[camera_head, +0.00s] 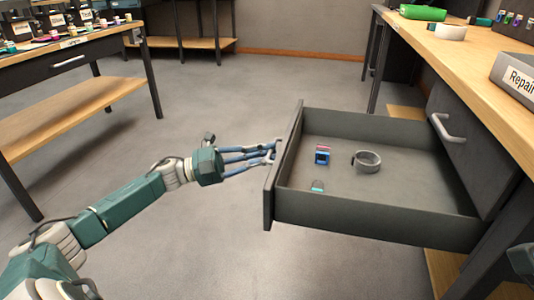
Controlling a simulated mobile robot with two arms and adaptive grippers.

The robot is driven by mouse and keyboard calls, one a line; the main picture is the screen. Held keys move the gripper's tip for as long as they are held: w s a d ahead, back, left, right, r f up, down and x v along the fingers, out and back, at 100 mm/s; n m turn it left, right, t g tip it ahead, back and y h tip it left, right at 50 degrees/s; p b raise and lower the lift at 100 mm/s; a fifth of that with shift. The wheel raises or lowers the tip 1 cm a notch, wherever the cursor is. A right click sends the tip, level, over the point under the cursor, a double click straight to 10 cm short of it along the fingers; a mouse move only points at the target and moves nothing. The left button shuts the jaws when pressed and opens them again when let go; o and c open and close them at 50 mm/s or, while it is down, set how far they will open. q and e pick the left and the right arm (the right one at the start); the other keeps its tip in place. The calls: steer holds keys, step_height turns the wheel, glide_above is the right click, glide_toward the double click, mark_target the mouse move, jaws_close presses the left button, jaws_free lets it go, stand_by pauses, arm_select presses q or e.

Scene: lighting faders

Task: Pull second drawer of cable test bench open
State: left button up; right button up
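A grey drawer (350,212) of the bench on the right stands pulled far out, its front panel (283,180) facing left. Inside lie a blue and red small item (322,156), a grey ring-shaped roll (367,160) and a small teal-topped item (318,186). My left gripper (271,153) is at the outer side of the drawer front, its fingers converging around the handle there; the handle is mostly hidden by the fingers.
A "Repair" bin (515,75) and a green case (422,12) stand on top. Another workbench (75,45) is at left. The floor between is clear.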

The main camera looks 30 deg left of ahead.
arm_select(q)
steer(key=o, duration=0.5)
steer(key=shift+f, duration=0.1)
steer(key=shift+c, duration=0.2)
steer(key=v, duration=1.2)
